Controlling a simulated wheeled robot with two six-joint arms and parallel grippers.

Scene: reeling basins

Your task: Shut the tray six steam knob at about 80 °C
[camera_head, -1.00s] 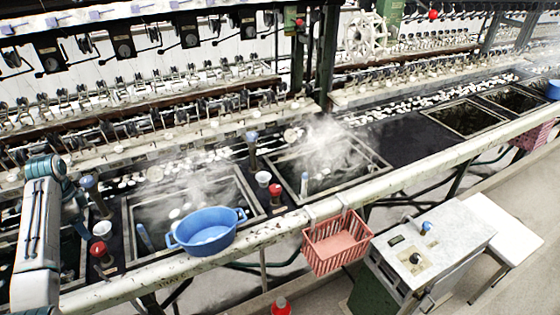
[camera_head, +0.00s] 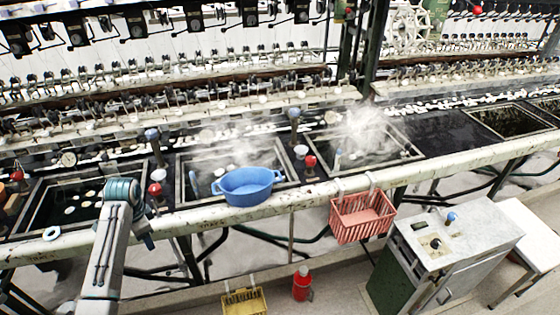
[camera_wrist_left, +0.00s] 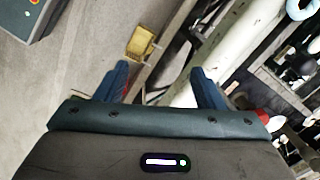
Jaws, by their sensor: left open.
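Red-topped knobs stand on the bench beside the sunken basins: one (camera_head: 155,189) between the left and middle basins, one (camera_head: 310,162) right of the blue tub, one (camera_head: 17,175) at far left. Blue-topped knobs (camera_head: 152,134) (camera_head: 294,115) stand behind. I cannot read which one belongs to tray six, nor any temperature. My left arm reaches up in front of the left basin; its fingers are not clear in the head view. In the left wrist view my left gripper (camera_wrist_left: 160,86) is open and empty, with a red knob (camera_wrist_left: 263,117) partly hidden beyond its right finger.
A blue tub (camera_head: 248,187) and a red basket (camera_head: 362,218) sit at the front rail (camera_head: 290,206). A yellow basket (camera_head: 244,301) and a red bottle (camera_head: 302,284) are low in front. A control cabinet (camera_head: 455,245) stands right. Steam rises from basins.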

